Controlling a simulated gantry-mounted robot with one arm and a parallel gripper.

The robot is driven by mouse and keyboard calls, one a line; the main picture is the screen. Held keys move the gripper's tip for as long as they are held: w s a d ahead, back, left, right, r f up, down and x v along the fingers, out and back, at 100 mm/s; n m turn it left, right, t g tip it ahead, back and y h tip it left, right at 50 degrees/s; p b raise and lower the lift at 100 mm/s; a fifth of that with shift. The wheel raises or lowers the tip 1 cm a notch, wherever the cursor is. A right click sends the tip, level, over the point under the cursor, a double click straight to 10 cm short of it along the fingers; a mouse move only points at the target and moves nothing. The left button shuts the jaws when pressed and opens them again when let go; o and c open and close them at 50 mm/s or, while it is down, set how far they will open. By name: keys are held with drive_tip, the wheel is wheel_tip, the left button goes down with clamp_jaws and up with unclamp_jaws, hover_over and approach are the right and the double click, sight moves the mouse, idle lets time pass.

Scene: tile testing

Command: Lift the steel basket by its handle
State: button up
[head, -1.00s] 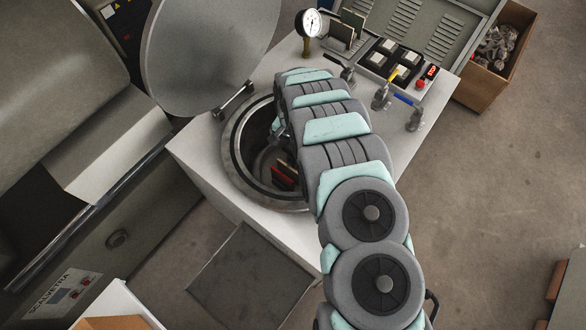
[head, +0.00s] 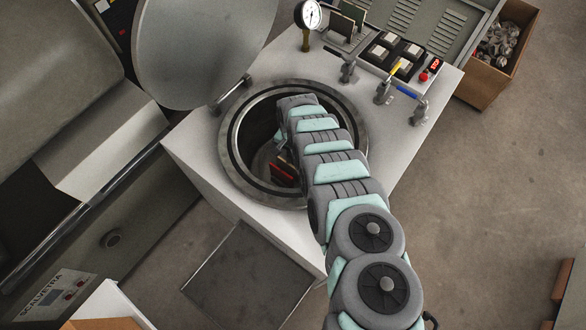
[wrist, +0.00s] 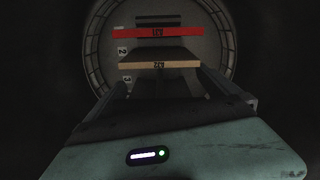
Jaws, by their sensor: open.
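In the wrist view my gripper (wrist: 165,84) is open, with its two dark fingers apart, pointing down into the round vessel. Between and beyond the fingers are a red-edged tile (wrist: 157,32) marked 431 and a tan-edged tile (wrist: 159,65) marked 432, with small number tags 2 and 3 beside them. The steel basket's frame is too dark to make out clearly, and I cannot pick out its handle. In the head view the red tile (head: 283,173) shows deep inside the vessel.
A pressure gauge (head: 308,15), valves (head: 384,91) and a control panel (head: 396,55) stand behind the opening. A cardboard box (head: 490,75) is at the upper right.

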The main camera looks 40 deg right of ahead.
drive_tip(key=shift+f, duration=0.1)
drive_tip(key=c, duration=2)
drive_tip(key=shift+c, duration=0.2)
